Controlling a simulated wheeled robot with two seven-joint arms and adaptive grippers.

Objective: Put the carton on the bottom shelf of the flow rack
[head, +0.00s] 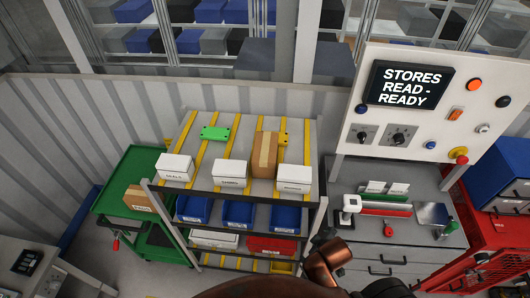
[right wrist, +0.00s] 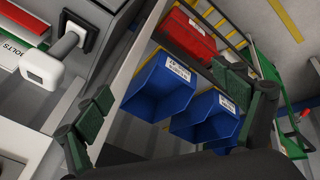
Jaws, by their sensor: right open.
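A brown carton with a tape strip (head: 264,155) stands on the top shelf of the flow rack (head: 205,187), behind the white boxes. Another brown carton (head: 137,198) lies on the green cart at the left. The rack's lowest level (head: 218,261) shows yellow rails and a yellow bin, partly hidden by the levels above. My right gripper (right wrist: 165,112) is open with nothing between its fingers, facing the rack's blue bins (right wrist: 160,85) from a short distance. No carton shows in the right wrist view. My left gripper is out of view.
Blue bins (head: 239,214) fill the middle level; a red bin (head: 271,247) sits lower. A drawer cabinet (head: 385,250) with a white-handled tool (head: 349,205) stands close at the rack's right.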

